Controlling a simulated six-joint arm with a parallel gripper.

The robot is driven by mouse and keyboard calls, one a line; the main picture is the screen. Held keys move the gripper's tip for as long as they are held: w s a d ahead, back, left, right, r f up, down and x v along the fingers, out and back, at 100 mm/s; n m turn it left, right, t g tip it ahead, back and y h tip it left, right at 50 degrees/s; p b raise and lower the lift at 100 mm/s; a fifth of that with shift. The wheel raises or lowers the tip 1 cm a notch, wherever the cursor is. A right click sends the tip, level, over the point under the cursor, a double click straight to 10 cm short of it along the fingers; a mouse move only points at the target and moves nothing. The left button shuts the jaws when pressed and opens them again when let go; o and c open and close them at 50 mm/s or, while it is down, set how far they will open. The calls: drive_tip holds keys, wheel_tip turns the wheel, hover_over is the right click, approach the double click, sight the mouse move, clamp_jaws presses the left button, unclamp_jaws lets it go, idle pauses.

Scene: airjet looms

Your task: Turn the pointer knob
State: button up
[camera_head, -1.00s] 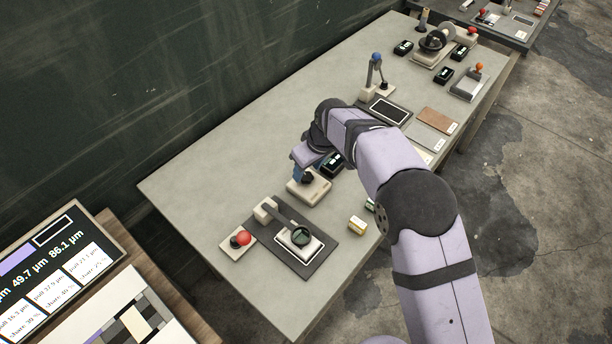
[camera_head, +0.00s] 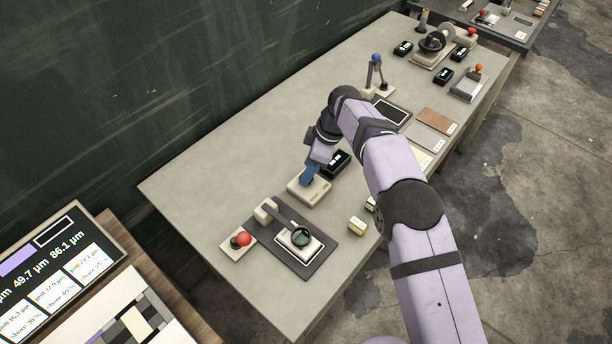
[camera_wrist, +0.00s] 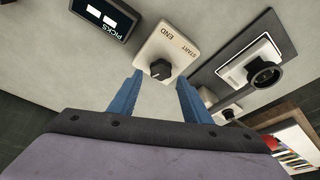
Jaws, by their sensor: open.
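The pointer knob (camera_wrist: 160,69) is dark and round, on a cream base block (camera_wrist: 168,50) marked START and END in the wrist view. The base block also shows in the head view (camera_head: 312,191), where my gripper covers the knob. My gripper (camera_wrist: 158,82) has two blue fingers, open, one to each side of the knob in the wrist view. I cannot tell whether either finger touches the knob. In the head view my gripper (camera_head: 307,184) points down over the block.
A black display box marked PICKS (camera_wrist: 104,17) stands close beside the block. A blue-tipped lever stand (camera_head: 376,75) is farther back. The table's left side is clear.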

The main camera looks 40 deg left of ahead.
drive_tip(key=shift+f, duration=0.15)
drive_tip(key=shift+f+b, duration=0.65)
drive_tip(key=shift+f, duration=0.2)
drive_tip(key=c, duration=0.8)
drive_tip(key=shift+o, duration=0.2)
